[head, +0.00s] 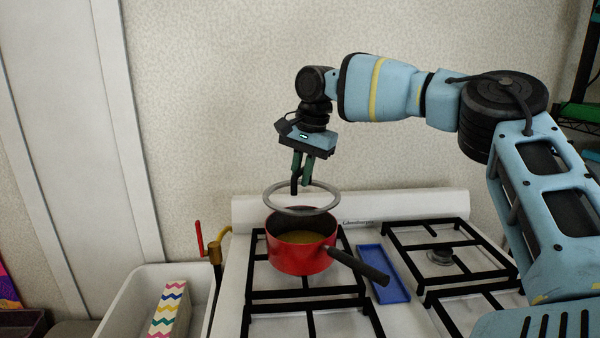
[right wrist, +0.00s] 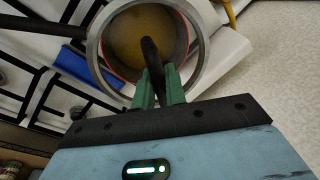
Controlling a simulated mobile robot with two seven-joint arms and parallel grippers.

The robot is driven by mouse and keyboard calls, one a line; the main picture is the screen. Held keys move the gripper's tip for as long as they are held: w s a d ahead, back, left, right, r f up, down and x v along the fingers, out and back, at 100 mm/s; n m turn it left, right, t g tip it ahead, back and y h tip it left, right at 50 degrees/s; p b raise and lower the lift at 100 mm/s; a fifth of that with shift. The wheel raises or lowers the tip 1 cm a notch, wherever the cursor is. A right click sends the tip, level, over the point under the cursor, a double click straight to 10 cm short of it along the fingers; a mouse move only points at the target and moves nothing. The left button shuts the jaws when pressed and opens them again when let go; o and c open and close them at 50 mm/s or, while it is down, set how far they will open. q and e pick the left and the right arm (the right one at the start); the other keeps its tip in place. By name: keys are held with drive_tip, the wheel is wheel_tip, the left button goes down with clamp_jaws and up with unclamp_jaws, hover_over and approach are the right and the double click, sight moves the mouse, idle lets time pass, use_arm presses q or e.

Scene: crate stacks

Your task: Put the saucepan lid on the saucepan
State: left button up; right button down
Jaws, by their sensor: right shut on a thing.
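The red saucepan (head: 300,257) stands on the back left burner grate of the stove, its black handle pointing to the front right. It holds a yellowish-brown content. The saucepan lid (head: 332,203), a clear disc with a grey metal rim, is held above the pan, apart from it in the head view. My right gripper (head: 300,180) is shut on the lid's dark handle from above. In the right wrist view the green fingers (right wrist: 160,88) pinch the dark curved handle, and the pan shows through the lid (right wrist: 95,50). My left gripper is not in view.
A blue tray (head: 383,274) lies between the left and right burner grates. A gas valve with a red lever (head: 199,237) stands left of the stove (head: 240,250). A white bin (head: 125,297) holds a zigzag-patterned box (head: 168,308). The wall is close behind.

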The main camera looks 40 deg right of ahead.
sight(302, 192)
drive_tip(key=shift+f, duration=0.1)
drive_tip(key=shift+f+b, duration=0.3)
drive_tip(key=shift+f, duration=0.55)
drive_tip(key=shift+f+b, duration=0.55)
drive_tip(key=shift+f, duration=1.35)
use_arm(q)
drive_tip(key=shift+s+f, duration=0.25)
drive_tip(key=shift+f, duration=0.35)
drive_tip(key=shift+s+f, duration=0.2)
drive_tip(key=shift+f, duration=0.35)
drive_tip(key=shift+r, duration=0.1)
use_arm(e)
drive_tip(key=shift+a+f, duration=0.1)
drive_tip(key=shift+a, duration=0.05)
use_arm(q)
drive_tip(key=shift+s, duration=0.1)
use_arm(e)
drive_tip(key=shift+f, duration=0.45)
drive_tip(key=c, duration=1.4)
unclamp_jaws()
